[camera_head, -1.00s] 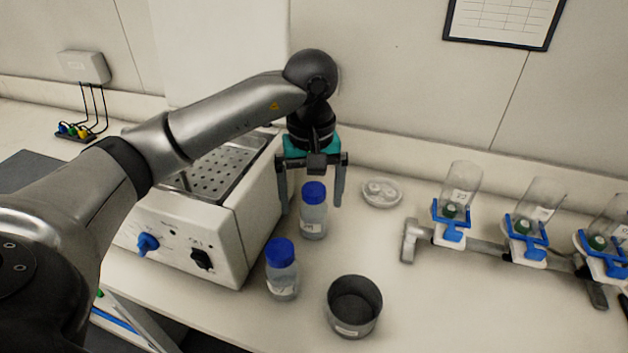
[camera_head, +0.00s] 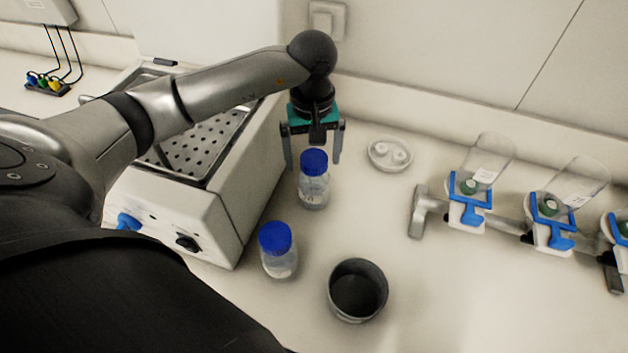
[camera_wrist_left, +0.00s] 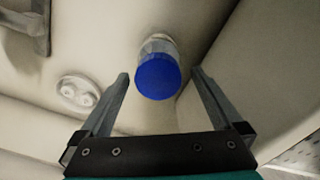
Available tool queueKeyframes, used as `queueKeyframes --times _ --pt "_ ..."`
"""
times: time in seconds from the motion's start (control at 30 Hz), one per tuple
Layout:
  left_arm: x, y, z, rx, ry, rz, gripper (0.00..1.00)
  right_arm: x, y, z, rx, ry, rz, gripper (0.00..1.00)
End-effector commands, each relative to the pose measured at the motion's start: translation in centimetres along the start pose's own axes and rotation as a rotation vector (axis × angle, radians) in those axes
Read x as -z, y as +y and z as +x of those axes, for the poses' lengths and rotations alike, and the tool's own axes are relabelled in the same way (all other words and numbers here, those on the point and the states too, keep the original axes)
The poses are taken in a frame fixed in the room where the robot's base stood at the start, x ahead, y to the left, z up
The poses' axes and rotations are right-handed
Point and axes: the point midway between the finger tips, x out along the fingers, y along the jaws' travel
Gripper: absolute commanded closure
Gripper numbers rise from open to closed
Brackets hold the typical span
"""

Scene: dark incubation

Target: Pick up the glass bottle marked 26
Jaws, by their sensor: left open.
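Two clear bottles with blue caps stand upright on the bench. The far bottle (camera_head: 314,190) is just in front of my left gripper (camera_head: 313,165). The near bottle (camera_head: 280,262) stands closer and to the left. I cannot read the number on either label. My left gripper is open and empty, pointing down, its fingertips around the height of the far bottle's cap. In the left wrist view the far bottle's blue cap (camera_wrist_left: 158,77) shows beyond and between the open fingers (camera_wrist_left: 160,90), apparently untouched. My right gripper is not in view.
A white heated bath (camera_head: 200,205) with a perforated top stands close left of the bottles. A dark round pot (camera_head: 357,291) is at the front. A small white dish (camera_head: 390,153) lies behind right. A rack (camera_head: 425,212) holding tilted clear vessels is at the right.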

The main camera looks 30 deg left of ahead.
Motion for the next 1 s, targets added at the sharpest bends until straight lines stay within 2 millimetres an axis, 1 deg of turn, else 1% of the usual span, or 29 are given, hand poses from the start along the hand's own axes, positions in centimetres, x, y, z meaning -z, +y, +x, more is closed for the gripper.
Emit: queueKeyframes --times 0.03,0.23,0.4,0.5,0.6,0.8,0.83,0.87,1.0 --pt "0.0 0.0 0.5 0.001 -0.001 0.0 0.0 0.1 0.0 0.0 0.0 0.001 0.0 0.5" --pt "-0.2 0.0 1.8 0.002 -0.002 -0.001 0.0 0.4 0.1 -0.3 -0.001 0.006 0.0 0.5" --pt "-0.7 0.2 4.2 0.001 -0.004 -0.001 0.0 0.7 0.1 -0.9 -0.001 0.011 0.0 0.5" --pt "-0.5 0.2 5.5 0.001 -0.001 -0.001 0.0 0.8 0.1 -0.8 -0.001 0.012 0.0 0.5" --pt "-0.5 0.2 6.1 0.0 0.0 -0.001 0.0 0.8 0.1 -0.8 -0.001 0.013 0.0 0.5" --pt "-0.5 0.2 6.2 0.0 0.002 0.0 0.0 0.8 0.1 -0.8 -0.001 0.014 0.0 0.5" --pt "-0.5 0.2 6.2 0.0 0.002 0.0 0.01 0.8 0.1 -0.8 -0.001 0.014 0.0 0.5" --pt "-0.5 0.2 6.2 0.0 0.002 0.0 0.05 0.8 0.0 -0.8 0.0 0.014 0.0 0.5" --pt "-0.5 0.2 6.2 0.0 0.002 0.0 0.2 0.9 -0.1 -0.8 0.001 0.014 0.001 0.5"
